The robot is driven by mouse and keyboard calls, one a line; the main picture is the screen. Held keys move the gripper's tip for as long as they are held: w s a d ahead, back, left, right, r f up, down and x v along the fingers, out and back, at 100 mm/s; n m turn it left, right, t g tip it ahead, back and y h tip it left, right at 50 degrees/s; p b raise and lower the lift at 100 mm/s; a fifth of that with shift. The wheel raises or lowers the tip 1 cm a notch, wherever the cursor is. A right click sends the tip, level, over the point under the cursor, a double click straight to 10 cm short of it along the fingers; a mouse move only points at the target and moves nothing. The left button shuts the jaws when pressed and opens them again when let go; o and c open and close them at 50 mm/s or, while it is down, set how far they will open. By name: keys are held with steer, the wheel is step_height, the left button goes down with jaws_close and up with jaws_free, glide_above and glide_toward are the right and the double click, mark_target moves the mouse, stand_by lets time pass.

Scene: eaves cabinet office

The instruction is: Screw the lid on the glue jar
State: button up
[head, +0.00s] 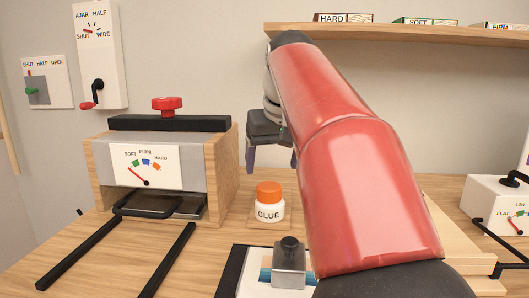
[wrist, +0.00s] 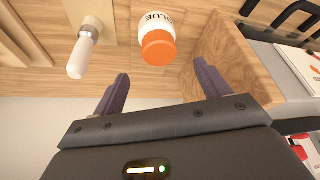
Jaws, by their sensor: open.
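The glue jar (head: 269,211) is a small white jar marked GLUE, standing upright on the table right of the wooden press. Its orange lid (head: 269,190) sits on top of it; I cannot tell how tightly. In the wrist view the jar (wrist: 157,21) and the lid (wrist: 158,47) show between and beyond the fingers. My gripper (head: 268,158) is above and behind the jar in the head view, partly hidden by my red arm. In the wrist view my gripper (wrist: 161,75) has its two purple fingers apart, with nothing between them, apart from the lid.
The wooden press (head: 222,180) with a red knob (head: 167,104) and dial stands close left of the jar. A grey block with a black knob (head: 290,262) is in front. A white-handled tool (wrist: 82,52) is near the jar in the wrist view. A shelf (head: 440,35) runs above.

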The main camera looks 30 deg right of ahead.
mark_target(270, 186)
steer(key=b+x, duration=0.1)
steer(key=x, duration=0.6)
steer(key=shift+s+f, duration=0.15)
steer(key=c, duration=1.2)
steer(key=shift+o, duration=0.2)
steer(key=shift+o, duration=0.2)
steer(key=shift+r, duration=0.2)
steer(key=shift+c, duration=0.6)
